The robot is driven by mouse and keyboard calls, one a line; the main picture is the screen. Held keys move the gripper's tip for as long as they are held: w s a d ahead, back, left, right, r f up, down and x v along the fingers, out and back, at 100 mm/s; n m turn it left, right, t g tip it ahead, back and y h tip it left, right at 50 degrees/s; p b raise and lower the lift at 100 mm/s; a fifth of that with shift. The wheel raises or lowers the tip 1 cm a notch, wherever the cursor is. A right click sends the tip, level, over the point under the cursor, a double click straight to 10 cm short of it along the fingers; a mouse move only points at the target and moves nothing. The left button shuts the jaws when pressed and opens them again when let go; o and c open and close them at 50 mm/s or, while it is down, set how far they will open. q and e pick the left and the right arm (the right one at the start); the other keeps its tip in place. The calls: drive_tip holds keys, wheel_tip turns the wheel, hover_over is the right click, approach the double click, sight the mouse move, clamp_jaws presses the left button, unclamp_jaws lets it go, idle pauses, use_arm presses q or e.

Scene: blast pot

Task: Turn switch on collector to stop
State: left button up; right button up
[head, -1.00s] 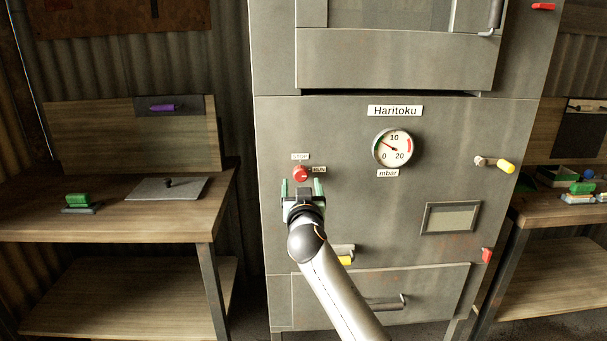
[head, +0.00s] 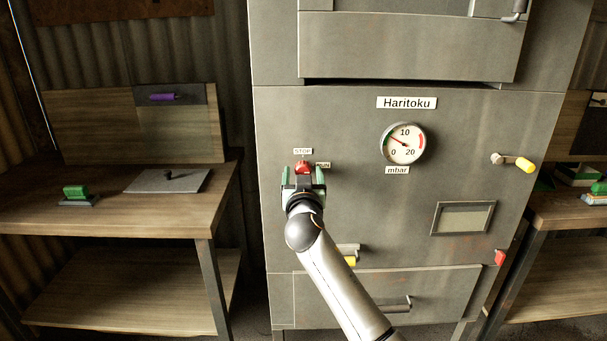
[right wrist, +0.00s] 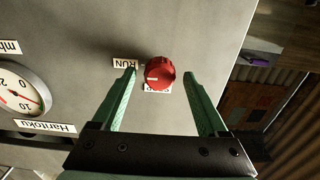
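The collector is a grey metal cabinet (head: 400,220) marked Haritoku. Its switch is a round red knob (head: 304,166) on the front, with a STOP label (head: 303,151) above and a RUN label (head: 323,165) at its right. In the right wrist view the knob (right wrist: 160,73) has a white mark on the side towards the RUN label (right wrist: 125,64); the STOP label (right wrist: 157,90) is partly hidden. My right gripper (head: 302,172) is open, its green fingers on either side of the knob with gaps showing. Whether the tips reach its depth is unclear. My left gripper is not in view.
A pressure gauge (head: 403,143) and a yellow-tipped handle (head: 515,162) are right of the switch. A yellow-ended handle (head: 349,256) sits below. A wooden bench (head: 110,225) stands left and another bench (head: 560,215) right. The panel around the knob is clear.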

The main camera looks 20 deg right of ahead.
clamp_jaws()
idle(0.4)
